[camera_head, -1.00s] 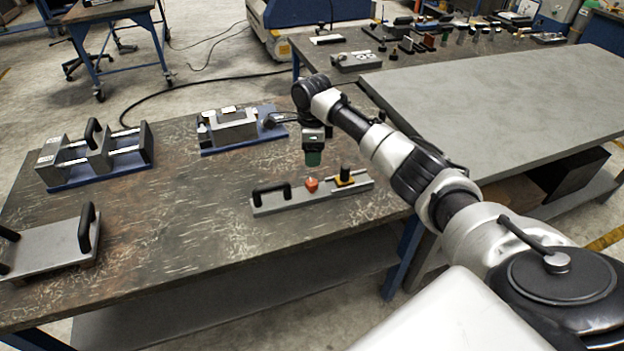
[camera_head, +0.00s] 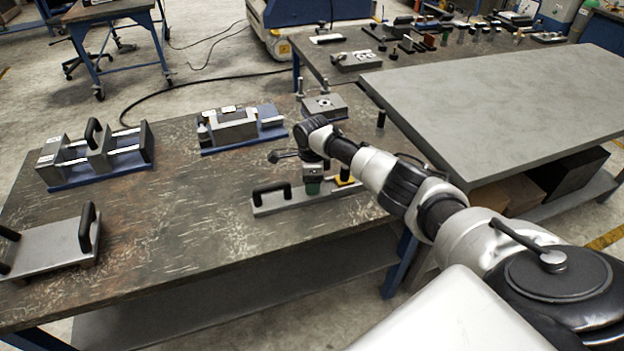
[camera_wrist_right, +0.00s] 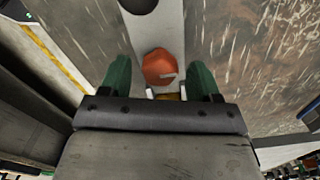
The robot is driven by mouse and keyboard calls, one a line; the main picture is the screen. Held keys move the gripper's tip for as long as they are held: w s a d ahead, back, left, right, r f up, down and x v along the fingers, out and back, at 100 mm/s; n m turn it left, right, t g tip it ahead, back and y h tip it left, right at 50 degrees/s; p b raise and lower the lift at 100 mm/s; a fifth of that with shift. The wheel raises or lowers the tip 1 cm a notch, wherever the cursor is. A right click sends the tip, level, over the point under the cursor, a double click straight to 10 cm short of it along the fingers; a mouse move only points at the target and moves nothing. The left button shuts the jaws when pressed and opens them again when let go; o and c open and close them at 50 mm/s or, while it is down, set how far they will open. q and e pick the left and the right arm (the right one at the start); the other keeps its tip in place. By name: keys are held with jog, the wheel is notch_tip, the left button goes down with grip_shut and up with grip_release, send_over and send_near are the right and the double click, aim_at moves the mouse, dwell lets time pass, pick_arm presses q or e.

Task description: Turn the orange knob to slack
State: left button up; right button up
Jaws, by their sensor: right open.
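The orange knob (camera_wrist_right: 160,68) shows in the right wrist view, on the grey bar-shaped fixture (camera_wrist_right: 155,33). A pale mark shows on its face. My right gripper (camera_wrist_right: 160,76) is open, with its green fingertips on either side of the knob; I cannot tell whether they touch it. In the head view the right gripper (camera_head: 313,187) is low over the middle of the fixture (camera_head: 272,205) and hides the knob. A black handle (camera_head: 271,189) is on the fixture's left part, and a yellow piece (camera_head: 346,181) shows right of the gripper. My left gripper is not in view.
Blue-based fixtures (camera_head: 62,182) and (camera_head: 240,146) stand at the back of the worn table, a grey plate with black handles (camera_head: 50,252) at the left. A grey block (camera_head: 323,106) stands behind my arm. The table's middle is clear.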

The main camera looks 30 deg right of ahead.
jog(key=c, duration=0.9)
jog(key=shift+c, duration=0.2)
